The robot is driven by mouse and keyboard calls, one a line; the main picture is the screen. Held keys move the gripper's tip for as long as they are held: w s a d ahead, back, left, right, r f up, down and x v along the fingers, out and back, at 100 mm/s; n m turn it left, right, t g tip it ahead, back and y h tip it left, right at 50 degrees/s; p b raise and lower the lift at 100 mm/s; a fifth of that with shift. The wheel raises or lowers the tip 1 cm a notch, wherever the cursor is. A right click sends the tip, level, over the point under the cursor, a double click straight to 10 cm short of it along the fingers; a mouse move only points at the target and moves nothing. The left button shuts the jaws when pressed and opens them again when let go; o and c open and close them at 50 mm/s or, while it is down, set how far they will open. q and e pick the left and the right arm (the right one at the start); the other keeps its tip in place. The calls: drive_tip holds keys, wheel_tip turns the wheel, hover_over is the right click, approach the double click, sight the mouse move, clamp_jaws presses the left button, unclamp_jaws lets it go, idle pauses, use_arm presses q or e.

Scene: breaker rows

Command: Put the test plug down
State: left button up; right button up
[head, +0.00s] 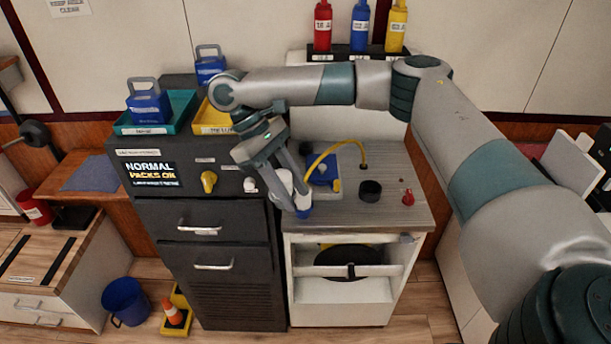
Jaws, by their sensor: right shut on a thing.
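My right gripper (301,206) reaches down over the left edge of the grey worktop (385,212). It is shut on a small white and blue piece, which looks like the test plug (303,212); the fingers hide much of it. A yellow cable (325,151) arches from the worktop toward the gripper; where it ends is partly hidden. A blue block (325,171) with yellow edging sits on the worktop just right of the fingers. I cannot tell whether the held piece touches the worktop. My left gripper is not in view.
A dark cabinet (215,257) with a lit panel (151,174) and a yellow knob (208,181) stands left. A black cup (370,191) and red knob (408,197) are on the worktop. Bottles (360,25) stand on the back shelf. The worktop's front right is clear.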

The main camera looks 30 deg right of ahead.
drive_tip(key=s+a+f+m+g+y+b, duration=0.1)
drive_tip(key=s+a+f+m+y+b, duration=0.2)
drive_tip(key=a+m, duration=0.3)
drive_tip(key=shift+s+b, duration=0.35)
drive_tip(key=shift+b, duration=0.5)
drive_tip(key=shift+a, duration=0.1)
